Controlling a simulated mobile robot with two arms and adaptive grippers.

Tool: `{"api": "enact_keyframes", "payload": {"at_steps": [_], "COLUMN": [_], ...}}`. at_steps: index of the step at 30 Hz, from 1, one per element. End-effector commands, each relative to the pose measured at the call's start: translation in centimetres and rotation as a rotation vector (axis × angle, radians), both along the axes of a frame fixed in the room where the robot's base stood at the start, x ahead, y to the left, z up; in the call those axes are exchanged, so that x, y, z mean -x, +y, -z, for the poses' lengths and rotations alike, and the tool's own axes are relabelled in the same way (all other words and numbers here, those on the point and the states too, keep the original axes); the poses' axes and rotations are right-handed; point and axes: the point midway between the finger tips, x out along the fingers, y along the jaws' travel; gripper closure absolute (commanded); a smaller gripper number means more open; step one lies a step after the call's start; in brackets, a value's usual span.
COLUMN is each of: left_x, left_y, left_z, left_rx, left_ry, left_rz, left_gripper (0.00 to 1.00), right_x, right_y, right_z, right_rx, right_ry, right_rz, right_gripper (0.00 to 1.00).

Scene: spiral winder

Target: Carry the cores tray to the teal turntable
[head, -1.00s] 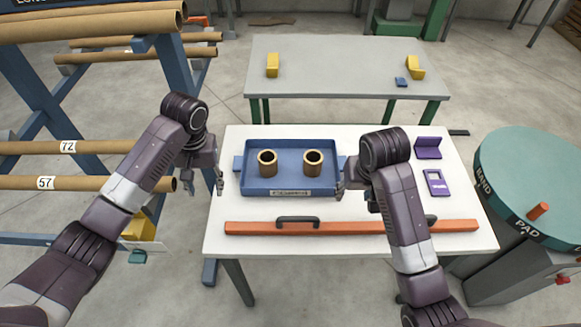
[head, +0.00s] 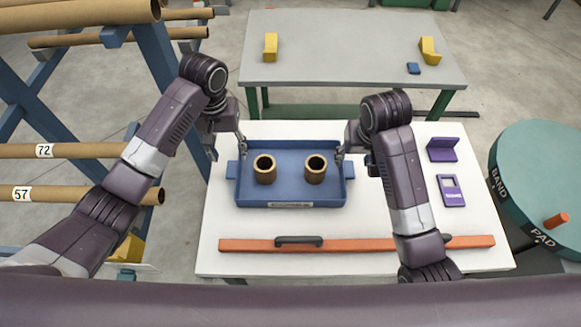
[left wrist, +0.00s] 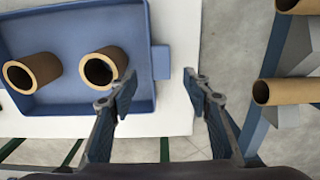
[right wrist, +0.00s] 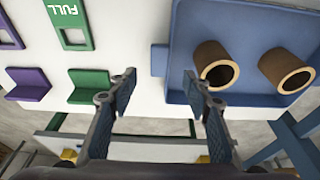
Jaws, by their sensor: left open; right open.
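The blue cores tray (head: 290,193) lies flat on the white table, with a small tab at each end. Two brown cores, the left one (head: 264,170) and the right one (head: 315,170), stand upright in it. My left gripper (head: 228,152) is open and empty at the tray's left end; in the left wrist view the left tab (left wrist: 161,62) lies between and just beyond its fingertips. My right gripper (right wrist: 158,88) is open and empty at the right end, with the right tab (right wrist: 158,60) similarly lined up. The teal turntable (head: 545,175) stands right of the table.
An orange bar (head: 360,243) with a black handle lies along the table's front. Purple pieces (head: 451,190) and green pieces (right wrist: 90,87) lie on the table's right side. A grey table (head: 350,50) stands behind. Racks with tubes (head: 80,194) stand left. An orange peg (head: 556,220) rises from the turntable.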

Motion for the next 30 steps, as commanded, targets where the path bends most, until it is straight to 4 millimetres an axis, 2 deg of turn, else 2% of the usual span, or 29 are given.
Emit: {"api": "enact_keyframes", "payload": {"at_steps": [5,8,21,30], "left_x": [0.0,0.1,0.1,0.0], "left_y": [0.0,0.0,0.0,0.0], "left_z": [0.2,1.0,7.0,7.8], "left_rx": [-0.001,-0.001,0.0,0.0], "left_ry": [0.001,0.002,0.002,0.0], "left_rz": [0.0,-0.001,0.0,0.0], "left_gripper": [0.55,0.55,0.55,0.55], "right_x": [0.0,-0.2,-1.8,-2.0], "right_y": [0.0,0.0,0.0,0.0], "right_z": [0.2,0.9,6.7,7.6], "right_rx": [0.0,0.0,0.001,0.0], "right_ry": [0.001,0.002,0.003,0.0], "right_rz": [0.0,0.0,0.0,0.0], "right_gripper": [0.55,0.55,0.55,0.55]}}
